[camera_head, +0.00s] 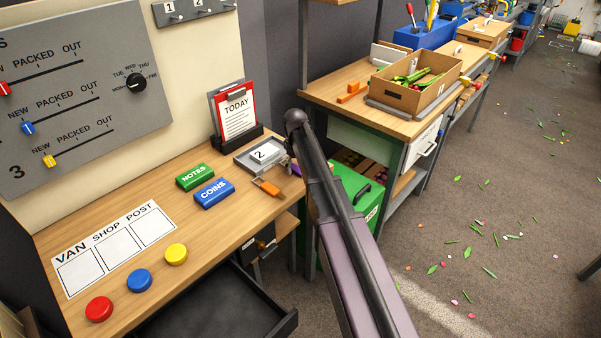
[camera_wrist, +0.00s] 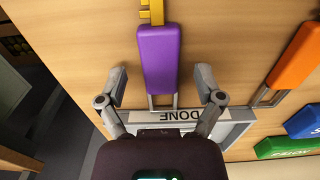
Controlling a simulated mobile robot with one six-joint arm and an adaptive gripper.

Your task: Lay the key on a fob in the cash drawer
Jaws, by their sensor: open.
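A purple fob (camera_wrist: 159,58) lies on the wooden counter in the wrist view, with a yellow key (camera_wrist: 152,10) at its upper end and a metal loop at its lower end. In the head view only a sliver of the purple fob shows beside my arm. An orange fob (camera_head: 267,187) lies near it; it also shows at the right of the wrist view (camera_wrist: 296,58). My gripper (camera_wrist: 162,84) is open, its fingers on either side of the purple fob and apart from it. My arm hides the gripper in the head view. The black cash drawer (camera_head: 220,302) stands open and looks empty.
A grey tray marked DONE (camera_wrist: 228,128) lies near the fobs, and a TODAY clipboard (camera_head: 238,113) stands behind.

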